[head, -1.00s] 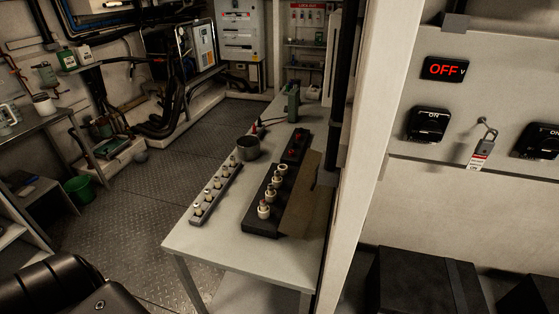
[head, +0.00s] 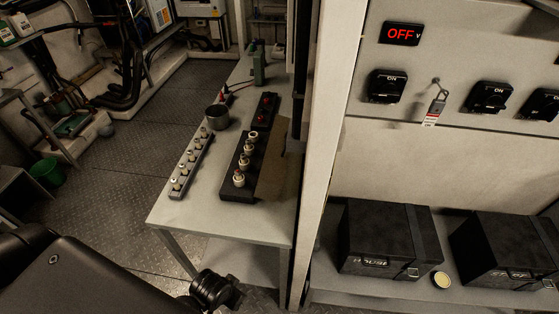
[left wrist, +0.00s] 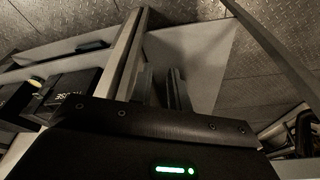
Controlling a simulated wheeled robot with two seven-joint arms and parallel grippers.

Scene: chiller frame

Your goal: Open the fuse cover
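In the head view my left arm reaches low, left of the post. My right gripper is not in view.
A pale post (head: 322,140) stands between the left table (head: 190,215) and the shelf. A yellow round item (head: 442,280) lies between the boxes. Switches, a padlock (head: 437,100) and an "OFF" display (head: 402,33) are above.

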